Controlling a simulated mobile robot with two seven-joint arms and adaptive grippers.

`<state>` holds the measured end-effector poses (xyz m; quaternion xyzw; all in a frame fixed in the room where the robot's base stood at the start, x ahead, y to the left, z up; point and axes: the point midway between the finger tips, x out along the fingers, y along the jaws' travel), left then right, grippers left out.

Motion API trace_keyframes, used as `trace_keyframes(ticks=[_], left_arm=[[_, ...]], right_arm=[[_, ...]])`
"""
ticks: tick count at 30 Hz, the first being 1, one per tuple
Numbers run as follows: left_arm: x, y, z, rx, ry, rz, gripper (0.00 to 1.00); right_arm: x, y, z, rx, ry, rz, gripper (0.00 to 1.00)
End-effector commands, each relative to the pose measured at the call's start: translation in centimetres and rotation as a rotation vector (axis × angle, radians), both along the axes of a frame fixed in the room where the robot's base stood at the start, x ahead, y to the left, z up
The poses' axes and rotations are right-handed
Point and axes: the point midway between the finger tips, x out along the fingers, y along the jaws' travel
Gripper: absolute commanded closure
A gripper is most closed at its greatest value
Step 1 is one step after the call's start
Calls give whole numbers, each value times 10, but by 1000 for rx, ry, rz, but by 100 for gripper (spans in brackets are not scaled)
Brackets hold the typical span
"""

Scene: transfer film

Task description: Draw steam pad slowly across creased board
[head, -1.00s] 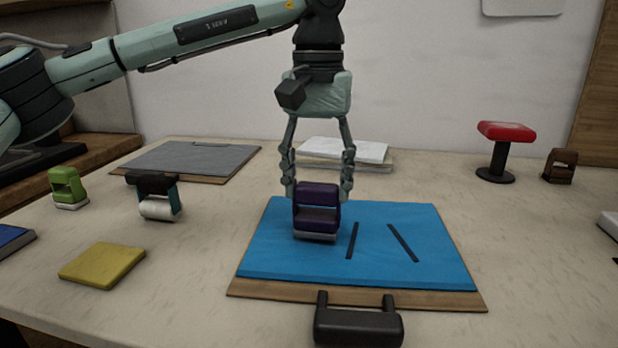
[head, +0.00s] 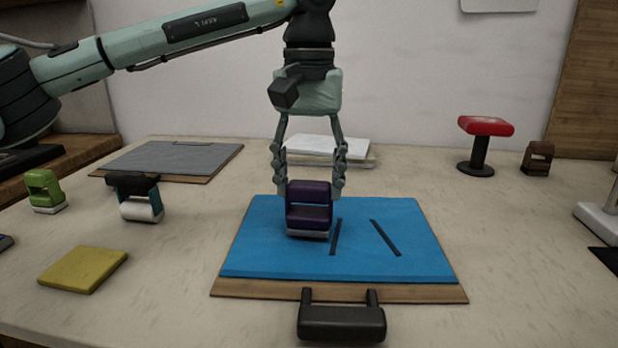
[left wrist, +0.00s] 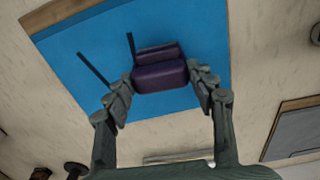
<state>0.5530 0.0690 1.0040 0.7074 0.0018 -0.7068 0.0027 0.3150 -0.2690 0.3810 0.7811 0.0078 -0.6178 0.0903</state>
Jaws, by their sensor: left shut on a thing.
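A purple steam pad (head: 309,205) with a pale base stands upright on the left-middle part of a blue board (head: 270,255). The board bears two dark creases, a left one (head: 336,237) and a slanting right one (head: 385,238). The pad is just left of the left crease. My left gripper (head: 309,190) points down from above and is shut on the pad, with a finger at each side. The left wrist view also shows the pad (left wrist: 160,76) between the fingers, with the creases beyond it. The pad's underside is hidden. My right gripper is not in view.
A black handle (head: 341,323) stands at the board's front edge. A white roller (head: 140,208), green block (head: 45,190) and yellow pad (head: 84,268) lie left. A red-topped stand (head: 485,126) and brown block (head: 537,158) stand at back right.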

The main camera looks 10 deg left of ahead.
Motion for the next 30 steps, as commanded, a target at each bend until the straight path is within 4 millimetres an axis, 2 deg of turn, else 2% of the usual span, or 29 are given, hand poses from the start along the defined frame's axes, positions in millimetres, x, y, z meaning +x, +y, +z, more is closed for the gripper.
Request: trace_keyframes(ticks=[8,30], left_arm=[[0,-1,1,-1,-1,0,100],[3,-30,1,-1,-1,0,100]], right_arm=[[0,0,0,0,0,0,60],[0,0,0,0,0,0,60]])
